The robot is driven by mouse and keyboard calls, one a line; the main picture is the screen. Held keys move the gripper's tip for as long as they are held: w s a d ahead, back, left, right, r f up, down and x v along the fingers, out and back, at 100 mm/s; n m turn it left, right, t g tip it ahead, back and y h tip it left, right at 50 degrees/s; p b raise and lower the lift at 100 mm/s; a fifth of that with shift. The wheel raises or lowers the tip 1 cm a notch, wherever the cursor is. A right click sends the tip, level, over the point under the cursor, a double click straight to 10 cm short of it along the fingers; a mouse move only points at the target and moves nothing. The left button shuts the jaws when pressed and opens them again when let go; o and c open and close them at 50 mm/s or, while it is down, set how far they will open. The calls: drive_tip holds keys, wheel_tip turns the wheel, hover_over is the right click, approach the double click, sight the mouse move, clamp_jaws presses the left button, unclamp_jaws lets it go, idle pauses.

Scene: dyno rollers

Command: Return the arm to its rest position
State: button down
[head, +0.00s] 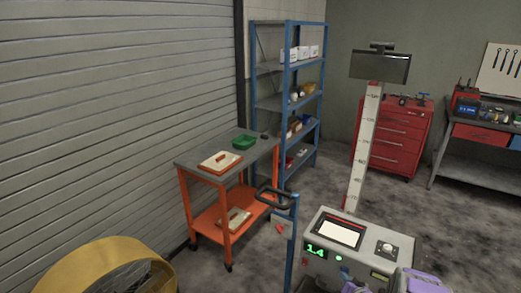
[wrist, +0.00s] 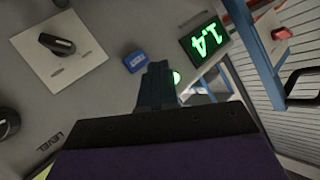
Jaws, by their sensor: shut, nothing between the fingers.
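My gripper (wrist: 157,75) shows in the wrist view with its dark fingers together and nothing between them. It points at the grey console panel (wrist: 100,105), and its tips are near a blue button (wrist: 135,61) and a green lamp (wrist: 176,78). I cannot tell the gap to the panel. In the head view, purple parts of my arm show at the bottom right, in front of the grey console (head: 365,265). The fingers are not clear there.
A black knob (wrist: 65,43) sits on a white plate. An orange cart (head: 222,205) and blue shelf (head: 288,95) stand left; a yellow drum (head: 100,262) is front left.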

wheel_tip(320, 180, up, 14)
drive_tip(key=s+d+n+g+h, duration=0.1)
drive_tip(key=s+g+h, duration=0.15)
drive_tip(key=g, duration=0.25)
drive_tip(key=s+a+r+g+h, duration=0.2)
drive_tip(key=s+a+r+g, duration=0.15)
drive_tip(key=s+r, duration=0.65)
drive_tip(key=s+a+r+n+g, duration=0.1)
drive_tip(key=s+a+r, duration=0.3)
drive_tip(key=s, duration=0.8)
drive_tip(key=s+a+r+n+g+y, duration=0.1)
drive_tip(key=s+a+r+g, duration=0.2)
drive_tip(key=s, duration=1)
drive_tip(key=s+a+r+g+y, duration=0.1)
drive_tip(key=s+a+r+g, duration=0.2)
drive_tip(key=s+a+r, duration=0.3)
drive_tip(key=s+a, duration=0.5)
drive_tip(key=s, duration=0.1)
drive_tip(key=shift+s+a+r+n, duration=0.25)
drive_tip(key=shift+a+r+n, duration=0.1)
drive_tip(key=shift+n, duration=0.05)
drive_tip(key=shift+a+y, duration=0.1)
drive_tip(key=shift+y, duration=0.15)
